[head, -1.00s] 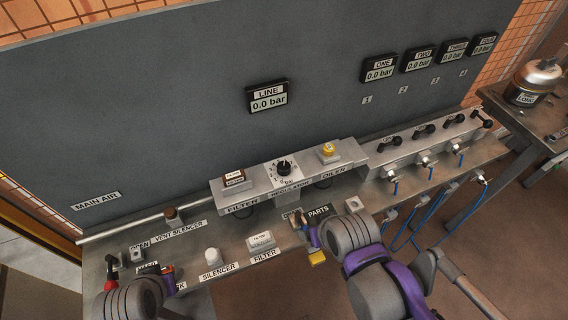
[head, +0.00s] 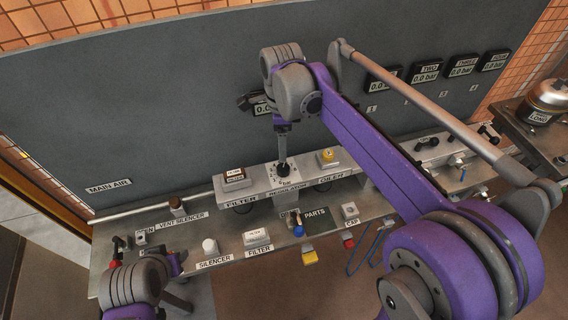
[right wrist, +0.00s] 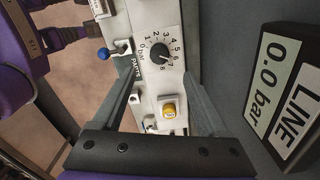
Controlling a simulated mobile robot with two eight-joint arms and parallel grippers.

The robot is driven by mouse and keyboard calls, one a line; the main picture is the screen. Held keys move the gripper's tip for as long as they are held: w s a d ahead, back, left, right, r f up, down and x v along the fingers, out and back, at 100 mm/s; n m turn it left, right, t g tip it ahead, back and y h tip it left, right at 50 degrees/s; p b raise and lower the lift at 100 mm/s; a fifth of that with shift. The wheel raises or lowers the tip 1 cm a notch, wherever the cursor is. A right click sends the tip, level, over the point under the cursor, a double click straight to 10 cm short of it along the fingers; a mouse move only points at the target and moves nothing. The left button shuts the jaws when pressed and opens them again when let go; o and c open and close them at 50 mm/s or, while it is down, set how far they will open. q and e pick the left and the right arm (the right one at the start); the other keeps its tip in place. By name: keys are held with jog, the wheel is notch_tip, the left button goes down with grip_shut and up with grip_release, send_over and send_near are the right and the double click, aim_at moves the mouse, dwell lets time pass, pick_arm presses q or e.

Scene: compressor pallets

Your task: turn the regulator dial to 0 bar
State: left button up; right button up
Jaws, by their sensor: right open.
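The regulator dial (right wrist: 160,54) is a black round knob on a pale panel with a scale from 0 bar to 8. Its white mark seems to point near 7. In the head view the regulator dial (head: 283,169) sits between the filter and oiler units. My right gripper (head: 283,140) is above it, pointing down. In the right wrist view its fingers (right wrist: 160,80) are apart, one to each side of the dial's line, with nothing held. I cannot tell whether they touch anything. My left arm is at the lower left; its fingers are not clear.
The LINE gauge (right wrist: 280,95) reads 0.0 bar and is partly hidden by my right arm in the head view. The yellow-topped oiler (head: 327,157) and filter (head: 234,177) flank the dial closely. A silencer (head: 209,246) and other parts lie on the bench front.

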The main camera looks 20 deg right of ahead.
aim_at(282, 167)
notch_tip(282, 167, down, 10)
jog(key=shift+f, duration=0.1)
dwell(0.4)
grip_shut()
